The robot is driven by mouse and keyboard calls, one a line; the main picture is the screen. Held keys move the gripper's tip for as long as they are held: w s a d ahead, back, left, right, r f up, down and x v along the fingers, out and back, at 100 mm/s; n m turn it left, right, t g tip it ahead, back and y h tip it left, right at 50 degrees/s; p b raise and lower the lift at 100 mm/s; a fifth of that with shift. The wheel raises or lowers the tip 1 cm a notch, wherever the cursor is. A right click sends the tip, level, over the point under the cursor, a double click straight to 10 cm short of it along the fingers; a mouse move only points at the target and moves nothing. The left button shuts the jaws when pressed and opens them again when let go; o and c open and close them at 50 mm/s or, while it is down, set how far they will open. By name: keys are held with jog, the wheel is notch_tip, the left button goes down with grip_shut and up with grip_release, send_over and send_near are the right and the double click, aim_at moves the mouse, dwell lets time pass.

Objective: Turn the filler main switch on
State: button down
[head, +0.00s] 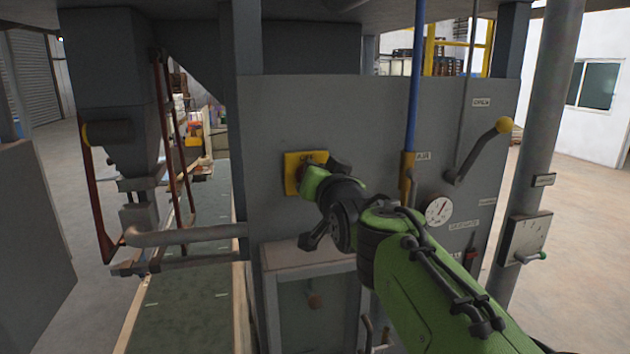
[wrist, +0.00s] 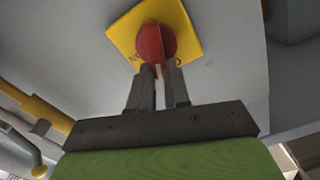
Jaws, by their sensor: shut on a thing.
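The main switch is a red rotary knob (wrist: 155,43) on a yellow square plate (head: 292,160) fixed to the grey panel.
On the grey panel (head: 350,115) to the right are a blue pipe (head: 414,75), a round gauge (head: 438,210) and a lever with a yellow ball (head: 504,125). A thick grey post (head: 545,130) stands at right. A clear-fronted box (head: 312,262) sits below the switch.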

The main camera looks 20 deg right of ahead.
jog(key=shift+d+f+m+b, duration=0.3)
jog(key=shift+m+b, duration=0.65)
jog(key=shift+m, duration=1.3)
jog(key=shift+d+f+m+b, duration=0.2)
jog(key=shift+f+m+b, duration=0.5)
jog(key=shift+m, duration=1.6)
jog(key=shift+d+f+m+b, duration=0.1)
jog(key=shift+d+m+b, duration=0.15)
jog(key=shift+m+b, duration=1.45)
jog(key=shift+m+p, duration=0.5)
jog(key=shift+m, duration=0.25)
jog(key=c, duration=1.1)
grip_release()
jog(key=s+b, duration=0.1)
jog(key=s, duration=1.4)
jog(key=shift+s, duration=0.4)
